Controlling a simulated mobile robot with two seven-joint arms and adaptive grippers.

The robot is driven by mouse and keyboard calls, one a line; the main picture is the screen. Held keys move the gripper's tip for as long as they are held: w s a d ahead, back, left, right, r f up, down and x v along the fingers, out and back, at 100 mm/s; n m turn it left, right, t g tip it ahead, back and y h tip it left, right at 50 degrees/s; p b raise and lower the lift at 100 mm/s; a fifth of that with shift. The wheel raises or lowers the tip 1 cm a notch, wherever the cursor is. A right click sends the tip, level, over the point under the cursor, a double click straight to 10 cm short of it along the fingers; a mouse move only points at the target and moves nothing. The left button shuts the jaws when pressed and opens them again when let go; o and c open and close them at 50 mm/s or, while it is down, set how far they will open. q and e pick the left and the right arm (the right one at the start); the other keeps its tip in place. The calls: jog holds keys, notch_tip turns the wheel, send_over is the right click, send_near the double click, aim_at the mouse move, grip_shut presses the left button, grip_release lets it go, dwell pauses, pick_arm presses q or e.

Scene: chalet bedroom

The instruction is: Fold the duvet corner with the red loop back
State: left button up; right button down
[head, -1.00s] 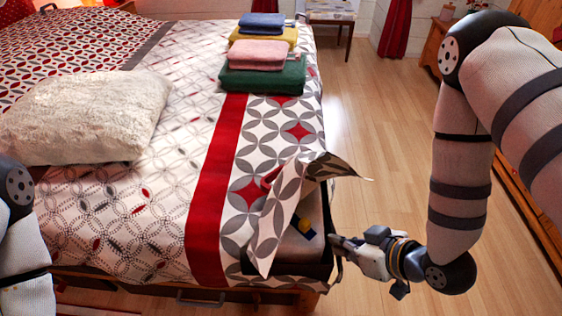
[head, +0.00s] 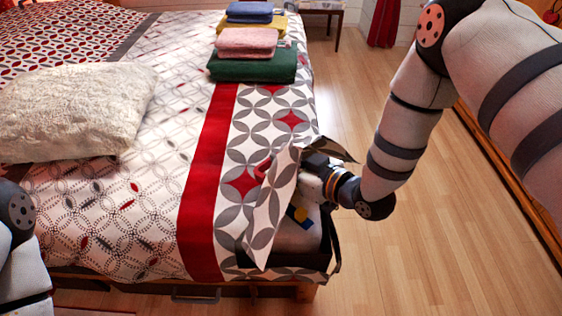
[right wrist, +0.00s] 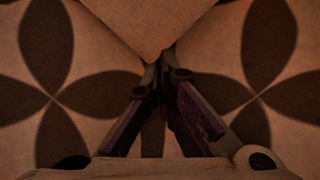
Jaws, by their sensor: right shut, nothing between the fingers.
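The duvet (head: 245,130) is white with grey petal circles and red diamonds. Its near right corner stands partly turned up as a flap (head: 268,215), and the red loop (head: 262,169) shows on the flap's upper left. My right gripper (head: 308,178) is at the flap's right side, partly hidden by it. In the right wrist view its fingers (right wrist: 165,75) are together and empty, with petal-patterned cloth around and a pale cloth point just above them. My left gripper is out of view; only part of my left arm shows.
Folded towels (head: 252,65) are stacked on the bed's far right part. A fluffy cream pillow (head: 75,112) lies at the left. A grey surface with blue and yellow patches (head: 298,214) shows under the flap. Wooden floor (head: 440,240) is clear to the right.

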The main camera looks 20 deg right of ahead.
jog(key=shift+w+a, duration=0.1)
jog(key=shift+w, duration=0.05)
jog(key=shift+w+a, duration=0.1)
jog(key=shift+w, duration=0.1)
jog(key=x, duration=0.3)
jog(key=shift+w+r, duration=0.1)
jog(key=shift+r, duration=0.2)
